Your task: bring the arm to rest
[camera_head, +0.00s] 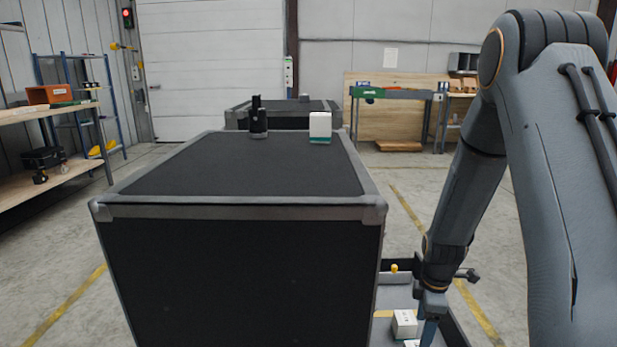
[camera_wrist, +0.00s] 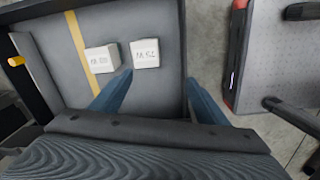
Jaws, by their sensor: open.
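My arm (camera_head: 465,190) reaches down on the right of the head view, beside the large black case. My gripper (camera_wrist: 158,82) points down over a grey tray (camera_wrist: 150,18) in the wrist view. Its two blue fingers are spread apart with nothing held between them. Two small white boxes with dark print lie in the tray: a left one (camera_wrist: 101,59) and a right one (camera_wrist: 145,53). The right box lies just beyond the fingertips; whether a finger touches it I cannot tell. In the head view one white box (camera_head: 404,323) shows beside the gripper, and the fingertips are mostly hidden.
The black case (camera_head: 240,270) fills the middle; a white box (camera_head: 320,127) and a black cylindrical object (camera_head: 258,118) stand on its top. A yellow knob (camera_head: 394,268) sits at the tray's edge. Shelves (camera_head: 50,115) stand left. Open floor lies behind the arm.

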